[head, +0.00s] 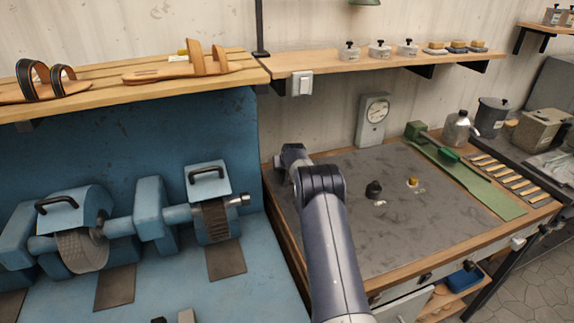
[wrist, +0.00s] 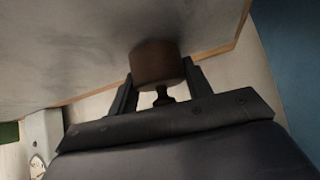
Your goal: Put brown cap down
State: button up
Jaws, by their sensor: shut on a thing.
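The brown cap (wrist: 156,66) is a short brown cylinder with a dark knob, seen in the wrist view. My gripper (wrist: 161,88) is shut on it, with one dark finger on each side of the knob end. The cap's broad end faces the grey worktop (wrist: 60,50). I cannot tell whether it touches the surface or hangs just above it. In the head view my arm reaches over the left back part of the grey worktop (head: 330,185); the jaws and cap are hidden there.
A black knobbed cap (head: 374,189) and a small brass-coloured piece (head: 413,181) stand mid-worktop. A dial scale (head: 373,120) is at the back. A green mat (head: 480,190) lies right. Blue machines (head: 75,225) stand left. A shelf (head: 330,65) overhangs the back.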

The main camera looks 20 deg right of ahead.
jog(key=shift+f, duration=0.2)
jog(key=o, duration=1)
jog(key=shift+r, duration=0.1)
jog(key=shift+o, duration=0.2)
jog(key=shift+r, duration=0.1)
jog(key=shift+r, duration=0.15)
jog(key=b+v, duration=0.3)
jog(key=v, duration=0.9)
